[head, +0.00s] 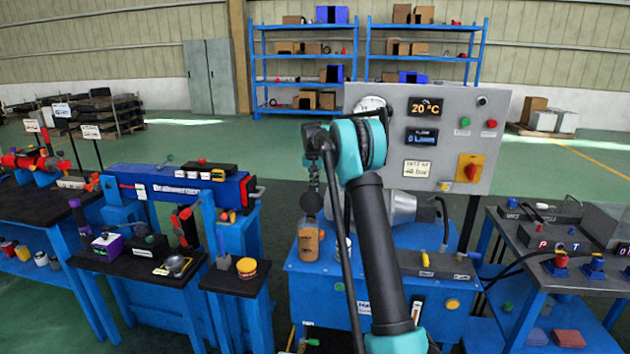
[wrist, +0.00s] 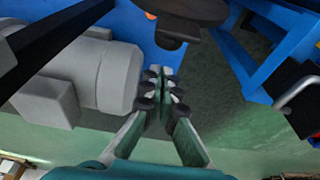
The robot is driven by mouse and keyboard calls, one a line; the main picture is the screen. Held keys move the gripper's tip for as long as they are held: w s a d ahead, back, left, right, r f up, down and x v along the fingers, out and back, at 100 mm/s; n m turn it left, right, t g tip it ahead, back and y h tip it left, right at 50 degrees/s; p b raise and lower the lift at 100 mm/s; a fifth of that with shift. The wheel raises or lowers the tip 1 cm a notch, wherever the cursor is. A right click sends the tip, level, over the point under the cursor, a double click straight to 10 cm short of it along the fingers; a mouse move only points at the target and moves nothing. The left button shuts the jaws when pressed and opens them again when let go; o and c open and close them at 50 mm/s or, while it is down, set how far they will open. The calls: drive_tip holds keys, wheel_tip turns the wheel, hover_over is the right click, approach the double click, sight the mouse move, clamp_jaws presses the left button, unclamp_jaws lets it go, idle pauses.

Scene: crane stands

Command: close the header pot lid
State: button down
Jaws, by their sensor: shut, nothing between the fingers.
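The header pot appears to be the amber pot (head: 309,243) on the blue stand. A dark round disc, which looks like its lid (head: 311,203), stands raised above the pot's mouth in the head view. In the wrist view the dark brown disc (wrist: 185,10) shows at the top edge, with a small tab below it. My gripper (wrist: 162,85) is shut and empty, its fingertips just below that tab in the picture. I cannot tell whether they touch it.
A grey motor (wrist: 100,75) lies close to the left of my fingers in the wrist view. A grey panel (head: 440,135) with displays stands behind the pot. Side benches stand left (head: 130,255) and right (head: 575,245). Green floor shows between the stands.

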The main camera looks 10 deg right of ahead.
sight(312, 199)
drive_tip(key=shift+s+a+r, duration=0.1)
drive_tip(key=shift+s+a, duration=0.1)
drive_tip(key=shift+s, duration=0.35)
drive_tip(key=shift+s+a, duration=0.15)
drive_tip(key=shift+s, duration=0.4)
drive_tip(key=shift+s, duration=0.1)
